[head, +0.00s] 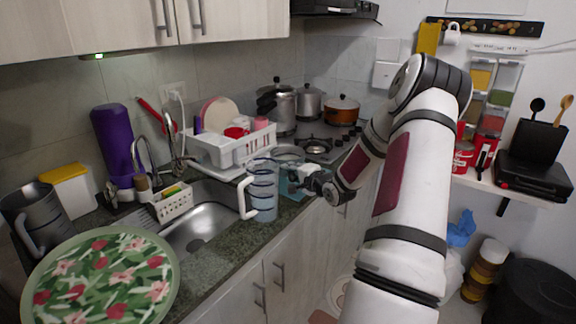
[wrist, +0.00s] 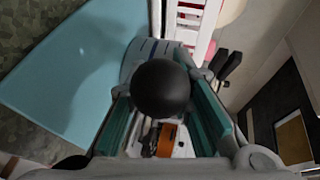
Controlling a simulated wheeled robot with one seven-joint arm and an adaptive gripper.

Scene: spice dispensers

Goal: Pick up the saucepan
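My gripper (head: 312,182) is over the front edge of the counter, right of the clear jug. In the wrist view its two teal-padded fingers (wrist: 165,112) are apart. A black round thing (wrist: 163,88) lies in line with the gap between them; I cannot tell what it is or whether the pads touch it. Pots stand at the back by the stove: a tall silver pot (head: 281,108), a silver lidded pot (head: 310,104) and an orange pot (head: 342,110) with a dark knob. I cannot tell which is the saucepan. An orange patch (wrist: 167,141) shows between the fingers.
The clear jug (head: 262,192) stands close left of my gripper, with a pale blue translucent thing (head: 289,182) beside it. A white dish rack (head: 222,150) stands behind. The sink (head: 200,222) is at left. The stove (head: 316,147) has bare burners in front of the pots.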

